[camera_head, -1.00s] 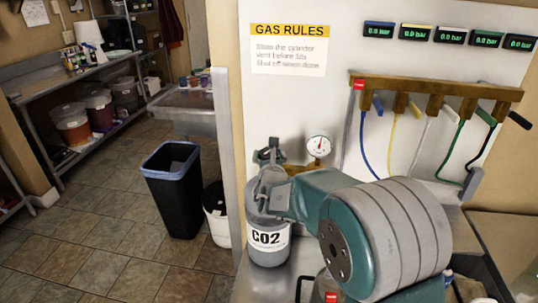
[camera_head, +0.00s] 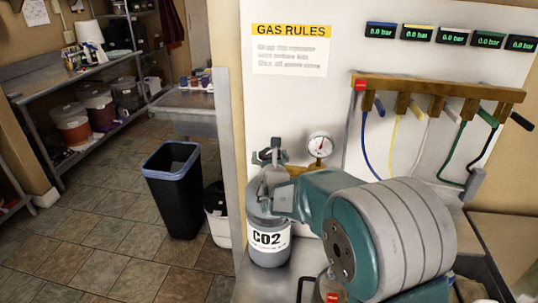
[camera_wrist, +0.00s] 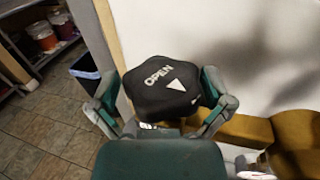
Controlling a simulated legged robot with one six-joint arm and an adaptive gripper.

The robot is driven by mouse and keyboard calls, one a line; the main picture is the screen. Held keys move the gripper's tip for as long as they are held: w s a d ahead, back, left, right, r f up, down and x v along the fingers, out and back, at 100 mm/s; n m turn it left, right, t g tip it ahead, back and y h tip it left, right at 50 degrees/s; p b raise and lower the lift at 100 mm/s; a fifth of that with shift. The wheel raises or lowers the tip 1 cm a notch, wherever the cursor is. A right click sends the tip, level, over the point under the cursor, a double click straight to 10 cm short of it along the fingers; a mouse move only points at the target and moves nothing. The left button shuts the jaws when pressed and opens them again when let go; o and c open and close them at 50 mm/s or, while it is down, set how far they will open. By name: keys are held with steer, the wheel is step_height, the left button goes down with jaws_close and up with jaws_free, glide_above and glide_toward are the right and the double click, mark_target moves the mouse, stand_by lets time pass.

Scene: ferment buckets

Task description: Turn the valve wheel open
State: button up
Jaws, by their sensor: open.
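The black valve wheel (camera_wrist: 162,85), marked OPEN with a white arrow, sits between the fingers of my gripper (camera_wrist: 163,104) in the wrist view. The fingers are spread, one on each side of the wheel. I cannot tell whether either finger touches it. In the head view my gripper (camera_head: 268,155) is at the top of the grey CO2 cylinder (camera_head: 266,246), and it and my arm mostly hide the wheel there.
A pressure gauge (camera_head: 320,146) is just right of the cylinder top. A wooden rack (camera_head: 437,89) with several coloured hoses is on the wall panel, under small green displays. A black bin (camera_head: 176,190) stands on the floor to the left, where tiles are clear.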

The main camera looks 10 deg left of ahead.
steer(key=v, duration=1.2)
